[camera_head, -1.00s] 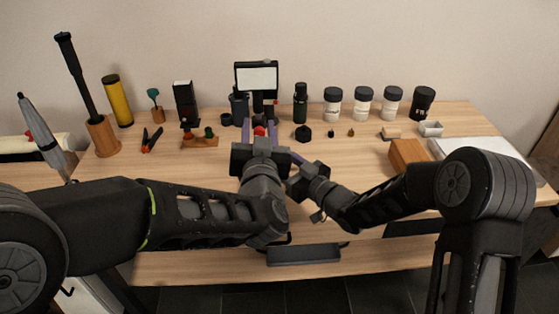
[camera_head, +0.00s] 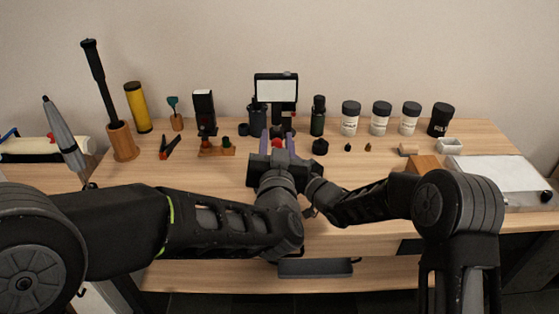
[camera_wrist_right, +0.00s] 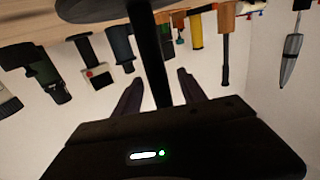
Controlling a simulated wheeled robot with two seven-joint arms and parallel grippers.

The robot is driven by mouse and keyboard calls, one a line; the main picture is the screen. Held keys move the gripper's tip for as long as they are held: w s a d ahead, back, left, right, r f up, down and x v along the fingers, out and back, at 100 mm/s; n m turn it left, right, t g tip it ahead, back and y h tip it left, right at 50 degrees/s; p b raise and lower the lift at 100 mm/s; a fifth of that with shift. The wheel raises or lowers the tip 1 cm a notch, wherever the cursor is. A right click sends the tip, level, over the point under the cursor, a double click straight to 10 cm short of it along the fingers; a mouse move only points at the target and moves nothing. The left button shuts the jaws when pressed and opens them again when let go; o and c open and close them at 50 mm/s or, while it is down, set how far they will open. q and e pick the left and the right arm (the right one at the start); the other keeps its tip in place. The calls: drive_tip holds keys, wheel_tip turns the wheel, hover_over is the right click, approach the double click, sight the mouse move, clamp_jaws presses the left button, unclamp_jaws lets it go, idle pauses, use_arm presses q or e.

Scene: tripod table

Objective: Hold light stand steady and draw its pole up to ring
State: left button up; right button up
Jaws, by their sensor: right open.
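The light stand carries a white panel in a black frame (camera_head: 276,88) at the back middle of the table. Its lower part is mostly hidden behind my grippers in the head view. In the right wrist view, which is upside down, a dark pole (camera_wrist_right: 152,55) runs between my right gripper's fingers (camera_wrist_right: 158,95). A dark disc (camera_wrist_right: 95,8) lies at the pole's table end. My right gripper is open; its fingers stand apart on both sides of the pole. My left gripper (camera_head: 277,143) has its purple fingers apart, in front of the panel. I cannot make out the ring.
Lidded jars (camera_head: 380,118) and a dark bottle (camera_head: 318,116) stand right of the light. A wooden block (camera_head: 423,163) lies at right. The table front is partly covered by my arms.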

clamp_jaws()
idle(0.4)
idle(0.9)
use_arm(q)
drive_tip(key=shift+o, duration=0.7)
drive_tip(key=shift+a, duration=0.1)
drive_tip(key=shift+o, duration=0.3)
drive_tip(key=w+a, duration=0.3)
drive_tip(key=a, duration=0.2)
drive_tip(key=shift+a, duration=0.35)
drive_tip(key=d+h, duration=0.4)
drive_tip(key=shift+m, duration=0.4)
